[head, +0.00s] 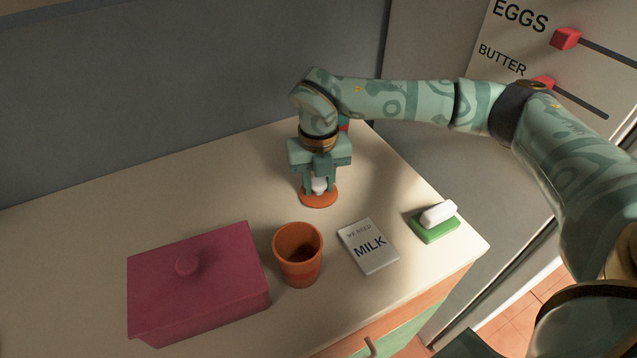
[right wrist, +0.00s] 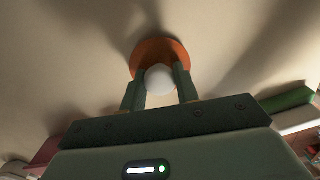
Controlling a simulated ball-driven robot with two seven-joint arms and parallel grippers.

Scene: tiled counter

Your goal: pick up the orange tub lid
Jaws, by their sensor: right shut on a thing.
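The orange tub lid (head: 318,200) is a flat round disc with a white knob (head: 319,185) on top, at the back middle of the counter. My right gripper (head: 319,188) points down over it, its fingers shut on the white knob. In the right wrist view the lid (right wrist: 160,48) shows beyond the fingertips, with the knob (right wrist: 159,80) between the two fingers (right wrist: 161,84). The lid looks level and at or very near the counter surface; I cannot tell whether it touches. My left gripper is not in view.
An orange cup (head: 298,262) stands in front of the lid. A magenta lidded box (head: 196,285) is at left. A "MILK" notepad (head: 368,246) and a green block with a white piece (head: 435,229) lie at right, near the counter edge. The left back counter is clear.

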